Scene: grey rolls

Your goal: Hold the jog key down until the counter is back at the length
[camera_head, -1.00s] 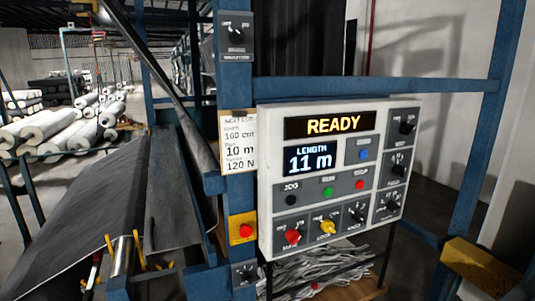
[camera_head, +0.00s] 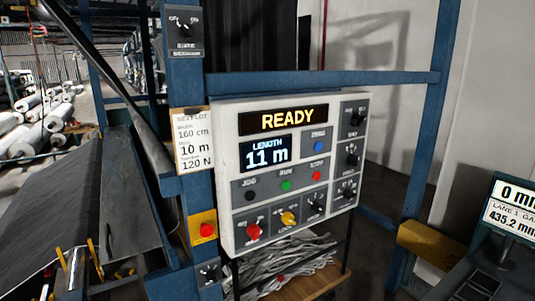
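The control panel (camera_head: 228,180) is a white box on a blue frame. Its black jog key (camera_head: 250,196) is at the left of the JOG, RUN and STOP row. The counter (camera_head: 265,154) reads LENGTH 11 m, and the display (camera_head: 284,119) above it reads READY. A paper card (camera_head: 193,140) left of the panel is headed NEXT LOT and lists 160 cm, 10 m and 120 N. My gripper is not in view, and nothing covers the jog key.
A green RUN button (camera_head: 286,185) and a red STOP button (camera_head: 316,176) sit right of the jog key. A red button on yellow (camera_head: 207,229) is left of the panel. A device with a screen (camera_head: 508,208) stands at the right edge. Grey sheet (camera_head: 50,215) runs at left.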

